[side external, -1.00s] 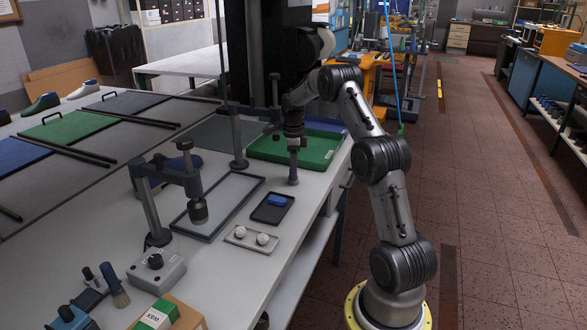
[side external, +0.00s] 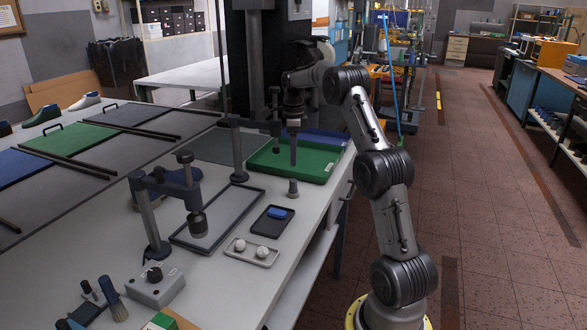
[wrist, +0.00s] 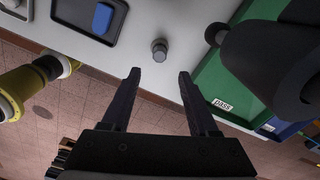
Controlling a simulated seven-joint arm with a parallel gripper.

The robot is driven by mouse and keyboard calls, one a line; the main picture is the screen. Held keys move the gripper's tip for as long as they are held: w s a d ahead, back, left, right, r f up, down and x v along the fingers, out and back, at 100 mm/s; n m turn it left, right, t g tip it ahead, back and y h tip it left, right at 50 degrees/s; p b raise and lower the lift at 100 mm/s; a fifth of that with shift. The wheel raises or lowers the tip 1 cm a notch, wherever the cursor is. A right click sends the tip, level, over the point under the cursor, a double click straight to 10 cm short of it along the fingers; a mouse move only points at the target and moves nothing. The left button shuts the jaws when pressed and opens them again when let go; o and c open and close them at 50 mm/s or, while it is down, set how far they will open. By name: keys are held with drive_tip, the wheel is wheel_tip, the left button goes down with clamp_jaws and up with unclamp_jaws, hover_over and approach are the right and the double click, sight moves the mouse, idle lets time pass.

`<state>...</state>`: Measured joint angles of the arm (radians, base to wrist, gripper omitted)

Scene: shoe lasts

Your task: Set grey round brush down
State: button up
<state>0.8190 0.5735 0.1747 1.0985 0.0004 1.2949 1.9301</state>
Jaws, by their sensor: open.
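The grey round brush (side external: 293,188) stands on the white table top near its right edge, short of the green tray. It also shows in the wrist view (wrist: 160,49), seen from above as a small grey round shape. My gripper (side external: 293,161) is above the brush with its fingers pointing down, and there is a gap between them. In the wrist view my gripper (wrist: 158,75) has its two fingers spread apart with nothing between them. The brush shows beyond the fingertips, clear of both.
The green tray (side external: 272,168), labelled PASS in the wrist view, lies just behind the brush. A black tray (side external: 262,224) with a blue block (side external: 277,213) is in front, beside a small tray (side external: 236,253) holding two white balls. A clamp post (side external: 237,155) stands to the left.

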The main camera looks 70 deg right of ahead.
drive_tip(key=s+a+r+n+t, duration=0.1)
drive_tip(key=a+r+n, duration=0.35)
drive_tip(key=a, duration=0.35)
drive_tip(key=s+a+r+n+t+h, duration=0.1)
drive_tip(key=a+r+n, duration=0.35)
drive_tip(key=a, duration=0.35)
drive_tip(key=s+a+r+n+t, duration=0.1)
drive_tip(key=a+r+n, duration=0.3)
drive_tip(key=a+n, duration=0.3)
drive_tip(key=s+a+f+n+t+y, duration=0.1)
drive_tip(key=s+a+f+n, duration=0.4)
drive_tip(key=s+a+n, duration=1)
drive_tip(key=shift+s+a+f+t, duration=0.45)
drive_tip(key=shift+s+t, duration=0.35)
drive_tip(key=shift+s, duration=0.25)
